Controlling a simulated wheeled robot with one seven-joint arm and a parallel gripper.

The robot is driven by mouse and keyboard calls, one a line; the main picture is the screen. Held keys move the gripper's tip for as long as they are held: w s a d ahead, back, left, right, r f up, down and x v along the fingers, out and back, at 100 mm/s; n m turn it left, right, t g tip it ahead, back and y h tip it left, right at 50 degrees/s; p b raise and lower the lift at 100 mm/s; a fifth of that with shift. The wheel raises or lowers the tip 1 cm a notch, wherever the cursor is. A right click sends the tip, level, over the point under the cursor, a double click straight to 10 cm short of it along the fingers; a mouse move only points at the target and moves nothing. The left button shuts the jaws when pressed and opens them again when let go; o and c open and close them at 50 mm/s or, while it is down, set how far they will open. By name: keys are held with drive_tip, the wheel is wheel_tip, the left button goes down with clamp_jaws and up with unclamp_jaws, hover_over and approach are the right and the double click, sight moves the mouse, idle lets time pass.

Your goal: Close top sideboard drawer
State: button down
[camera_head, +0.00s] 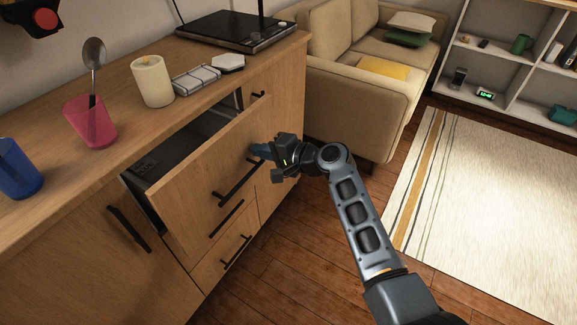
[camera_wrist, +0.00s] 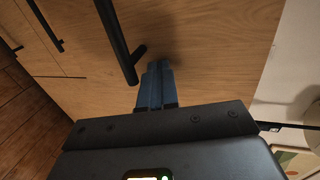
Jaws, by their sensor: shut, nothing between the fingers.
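The top sideboard drawer (camera_head: 200,175) is pulled out of the wooden sideboard (camera_head: 290,65), with its dark interior showing. Its front carries a black bar handle (camera_head: 240,182). My gripper (camera_head: 257,151) is shut and empty, with its blue fingers at the right part of the drawer front, up and right of the handle. In the wrist view the closed fingers (camera_wrist: 156,85) point at the wooden front beside a black handle (camera_wrist: 120,45). I cannot tell whether the fingertips touch the wood.
On the sideboard top stand a blue cup (camera_head: 15,170), a pink cup (camera_head: 90,122) with a spoon, a candle (camera_head: 152,80) and a black appliance (camera_head: 235,32). A beige sofa (camera_head: 345,110) stands to the right of the sideboard. Wooden floor (camera_head: 290,240) is open in front.

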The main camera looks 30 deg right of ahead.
drive_tip(key=w+a+b, duration=0.3)
drive_tip(key=w+a, duration=0.2)
drive_tip(key=w, duration=0.4)
drive_tip(key=shift+w+a+b, duration=0.2)
drive_tip(key=shift+a+b, duration=0.05)
drive_tip(key=shift+b, duration=0.1)
drive_tip(key=shift+r, duration=0.2)
